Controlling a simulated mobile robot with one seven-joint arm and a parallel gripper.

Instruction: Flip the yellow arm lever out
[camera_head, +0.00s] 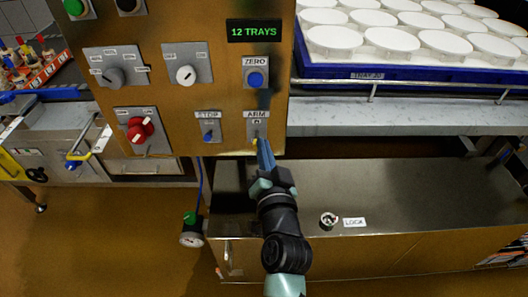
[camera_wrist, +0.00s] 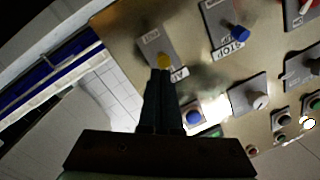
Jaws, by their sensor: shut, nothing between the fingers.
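The yellow arm lever (camera_head: 254,141) sits at the bottom of a small grey plate labelled ARM (camera_head: 257,116) on the brown control panel. Only a small yellow part of it shows beside my fingertips. In the wrist view the yellow lever tip (camera_wrist: 164,61) is right at the ends of my fingers, on its grey plate (camera_wrist: 152,42). My gripper (camera_head: 262,143) is shut and empty, its narrow fingers pointing up at the lever. The shut fingers also show in the wrist view (camera_wrist: 163,74). I cannot tell whether they touch the lever.
A blue STOP lever (camera_head: 208,136) is left of the ARM plate, and a blue ZERO button (camera_head: 256,79) is above it. A red knob (camera_head: 140,130) is further left. A metal cabinet (camera_head: 400,190) stands below right. A blue tray (camera_head: 420,66) of white moulds is at upper right.

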